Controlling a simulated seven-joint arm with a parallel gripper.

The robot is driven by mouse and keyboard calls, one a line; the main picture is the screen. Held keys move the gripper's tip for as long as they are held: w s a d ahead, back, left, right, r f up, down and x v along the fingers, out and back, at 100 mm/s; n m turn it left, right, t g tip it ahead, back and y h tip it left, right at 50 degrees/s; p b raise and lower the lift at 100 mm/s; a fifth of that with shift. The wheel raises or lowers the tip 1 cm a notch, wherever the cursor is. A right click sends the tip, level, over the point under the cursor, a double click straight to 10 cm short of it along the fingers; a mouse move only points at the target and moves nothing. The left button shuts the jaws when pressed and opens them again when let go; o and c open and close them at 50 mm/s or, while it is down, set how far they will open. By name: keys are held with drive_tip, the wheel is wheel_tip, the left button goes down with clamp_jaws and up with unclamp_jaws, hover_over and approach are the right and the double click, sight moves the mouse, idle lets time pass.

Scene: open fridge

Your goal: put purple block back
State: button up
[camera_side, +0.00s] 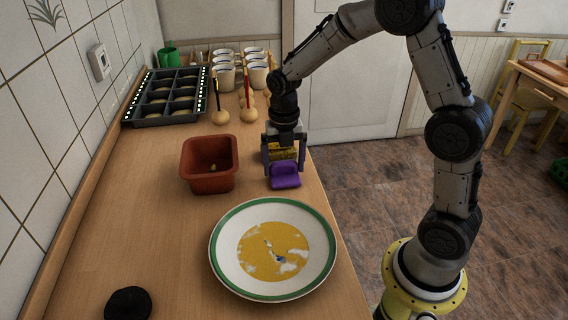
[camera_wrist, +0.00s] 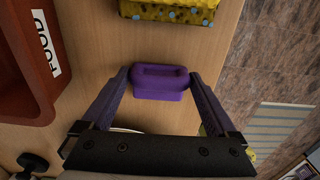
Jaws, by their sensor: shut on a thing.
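The purple block (camera_side: 285,177) is near the right edge of the wooden counter, right of the brown pot. It has a raised part and a lower front part. In the wrist view the block (camera_wrist: 161,84) sits between the two fingertips, with a finger against each end. My gripper (camera_side: 284,170) points down and is shut on the block; it also shows in the wrist view (camera_wrist: 159,78). I cannot tell whether the block touches the counter or is slightly above it.
A yellow spotted sponge (camera_side: 283,152) is just behind the block. The brown pot (camera_side: 209,184), marked "FOOD" in the wrist view, stands left. A green-rimmed plate (camera_side: 226,269) is in front. Mugs (camera_side: 225,78), a dark tray (camera_side: 160,120) and a dark disc (camera_side: 128,303) occupy other spots.

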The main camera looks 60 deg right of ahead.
sight(284, 162)
drive_tip(key=shift+f, duration=0.15)
drive_tip(key=o, duration=0.8)
wheel_tip(284, 162, up, 12)
drive_tip(key=shift+s+a+r+m+t, duration=0.5)
drive_tip(key=shift+s+a+m+t, duration=0.4)
drive_tip(key=shift+s+m, duration=3.25)
drive_tip(key=shift+s+a+r+m+t, duration=0.45)
drive_tip(key=shift+s+a+m+t, duration=0.4)
drive_tip(key=shift+s+m, duration=3.25)
drive_tip(key=shift+s+a+r+m+t, duration=0.85)
drive_tip(key=shift+s+m, duration=2.1)
drive_tip(key=shift+m, duration=2.3)
